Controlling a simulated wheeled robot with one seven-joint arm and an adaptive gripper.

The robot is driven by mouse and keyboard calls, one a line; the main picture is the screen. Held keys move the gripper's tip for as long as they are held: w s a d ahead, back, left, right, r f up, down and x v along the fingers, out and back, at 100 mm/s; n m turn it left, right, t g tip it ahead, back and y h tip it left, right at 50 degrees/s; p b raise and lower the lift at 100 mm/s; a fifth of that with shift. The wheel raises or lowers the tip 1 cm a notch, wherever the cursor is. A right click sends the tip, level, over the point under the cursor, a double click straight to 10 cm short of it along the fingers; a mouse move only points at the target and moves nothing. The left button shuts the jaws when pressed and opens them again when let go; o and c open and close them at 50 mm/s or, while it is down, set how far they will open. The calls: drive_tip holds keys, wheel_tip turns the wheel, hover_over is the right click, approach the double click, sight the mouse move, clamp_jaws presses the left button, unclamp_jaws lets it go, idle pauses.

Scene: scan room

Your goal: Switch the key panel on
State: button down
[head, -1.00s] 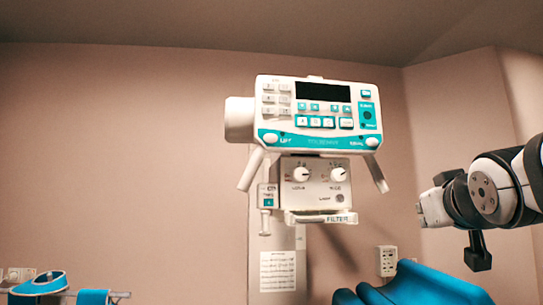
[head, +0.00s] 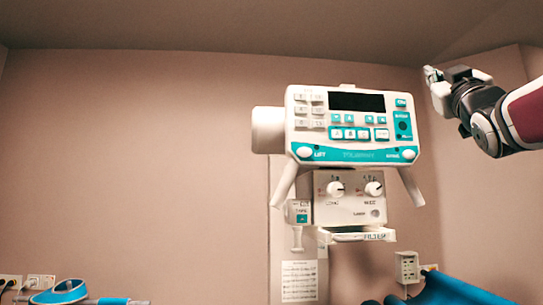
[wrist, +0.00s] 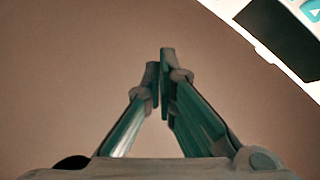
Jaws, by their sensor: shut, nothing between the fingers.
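The key panel (head: 352,153) is a white and teal unit with a dark, blank display (head: 356,102), grey keys at left and teal keys below the display. A dark round control on a teal patch (head: 403,125) is at its right side. My gripper (head: 428,72) is raised to the right of the panel's top corner, apart from it. In the wrist view my gripper (wrist: 160,58) is shut and empty, with the wall behind it. A corner of the panel and its dark display (wrist: 280,40) show at the top right there.
Below the panel is a box with two knobs (head: 355,188) and a tray marked FILTER (head: 362,236). Two white handles slant down from the panel. Blue padded furniture (head: 450,292) is at the lower right.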

sight(401, 103)
drive_tip(key=shift+w, duration=0.15)
drive_tip(key=shift+w+a+b, duration=0.1)
drive_tip(key=shift+w+b, duration=1.4)
drive_tip(key=shift+w, duration=2.8)
drive_tip(key=shift+w, duration=0.1)
drive_tip(key=shift+w, duration=0.3)
drive_tip(key=shift+w+b, duration=0.4)
drive_tip(key=shift+b, duration=0.1)
drive_tip(key=shift+s, duration=0.8)
